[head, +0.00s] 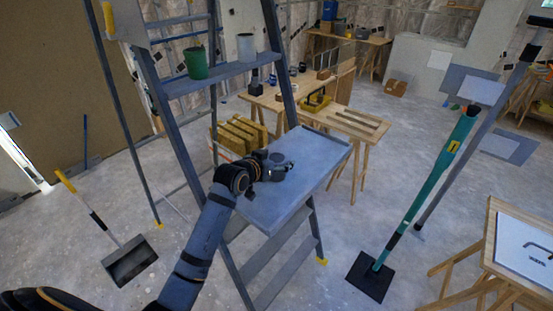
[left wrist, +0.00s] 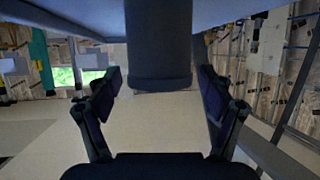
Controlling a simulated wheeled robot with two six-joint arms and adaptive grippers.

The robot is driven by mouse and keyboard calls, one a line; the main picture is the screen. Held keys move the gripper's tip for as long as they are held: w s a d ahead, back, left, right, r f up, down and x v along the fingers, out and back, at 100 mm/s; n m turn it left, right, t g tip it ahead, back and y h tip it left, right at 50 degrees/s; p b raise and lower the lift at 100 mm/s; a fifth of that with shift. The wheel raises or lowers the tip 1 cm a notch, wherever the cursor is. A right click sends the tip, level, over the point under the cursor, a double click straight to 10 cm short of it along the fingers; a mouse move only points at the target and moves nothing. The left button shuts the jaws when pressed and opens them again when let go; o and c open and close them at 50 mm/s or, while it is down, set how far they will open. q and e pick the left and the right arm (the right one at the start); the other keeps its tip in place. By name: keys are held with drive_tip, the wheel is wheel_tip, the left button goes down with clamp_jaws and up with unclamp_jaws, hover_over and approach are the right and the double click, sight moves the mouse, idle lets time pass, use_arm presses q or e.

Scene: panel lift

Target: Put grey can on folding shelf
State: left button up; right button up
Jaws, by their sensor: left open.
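The folding shelf (head: 315,178) is a blue-grey platform on the front of a stepladder. My left gripper (head: 284,165) is low over its back part, reaching in from the left. In the left wrist view my left gripper (left wrist: 158,108) has its fingers spread wide. A dark grey can (left wrist: 158,45) stands out between them from a blue-grey surface at the top of that view, with gaps on both sides. In the head view the gripper makes this can hard to make out. My right gripper is not in view.
A green can (head: 195,63) and a pale grey can (head: 246,47) stand on the ladder's upper step (head: 222,76). A wooden workbench (head: 345,122) is behind the shelf. A green-handled scraper (head: 430,185) stands to the right. The shelf's front part is clear.

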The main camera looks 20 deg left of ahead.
use_arm(q)
drive_tip(key=shift+r, duration=0.1)
drive_tip(key=b+v, duration=0.2)
drive_tip(key=v, duration=1)
